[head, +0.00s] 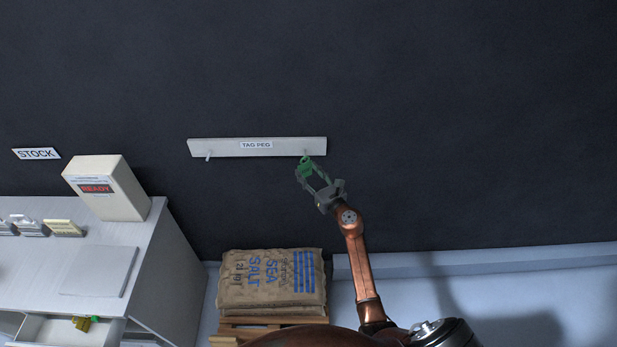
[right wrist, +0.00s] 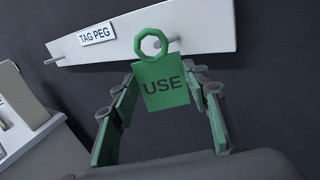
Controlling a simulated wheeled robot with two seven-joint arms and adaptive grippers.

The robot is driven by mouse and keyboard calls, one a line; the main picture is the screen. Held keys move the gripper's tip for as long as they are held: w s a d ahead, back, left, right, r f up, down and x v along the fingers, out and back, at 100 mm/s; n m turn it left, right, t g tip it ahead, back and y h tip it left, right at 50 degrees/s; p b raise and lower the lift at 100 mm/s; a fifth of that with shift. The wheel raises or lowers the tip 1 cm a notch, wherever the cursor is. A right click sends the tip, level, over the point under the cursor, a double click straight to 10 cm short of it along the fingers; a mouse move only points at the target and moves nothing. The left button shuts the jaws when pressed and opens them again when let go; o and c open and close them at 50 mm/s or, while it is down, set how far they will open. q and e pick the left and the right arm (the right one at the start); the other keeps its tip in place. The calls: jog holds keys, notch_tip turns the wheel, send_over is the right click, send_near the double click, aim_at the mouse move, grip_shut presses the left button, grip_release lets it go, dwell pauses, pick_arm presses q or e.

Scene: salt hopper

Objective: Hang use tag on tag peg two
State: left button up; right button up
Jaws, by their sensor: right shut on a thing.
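The green use tag (head: 305,168), a plate marked USE with a ring on top, is held up at the wall. It also shows in the right wrist view (right wrist: 163,86). My right gripper (head: 314,179) is shut on it, with fingers at the plate's sides. The white tag peg board (head: 225,147) has a left peg (head: 208,155) and a right peg (head: 306,153). The left peg is bare. In the right wrist view the right peg (right wrist: 174,42) shows inside and beside the ring; I cannot tell whether it passes through. My left gripper is not in view.
A white cabinet (head: 165,270) stands at the left with a READY box (head: 125,190) on it and an open drawer (head: 65,333) holding a small yellow-green item. Sea salt sacks (head: 270,282) lie on a pallet below the board. The wall right of my arm is clear.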

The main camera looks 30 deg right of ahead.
aim_at(309, 169)
jog(key=shift+w+d+f+b, duration=0.1)
jog(key=shift+w+d+b, duration=0.25)
jog(key=shift+w, duration=0.35)
jog(key=shift+w+d+f+b, duration=0.3)
jog(key=shift+w+f+b, duration=0.1)
jog(key=shift+w+b, duration=0.15)
jog(key=shift+f, duration=0.2)
jog(key=o, duration=1)
jog(key=shift+r, duration=0.1)
jog(key=shift+c, duration=0.2)
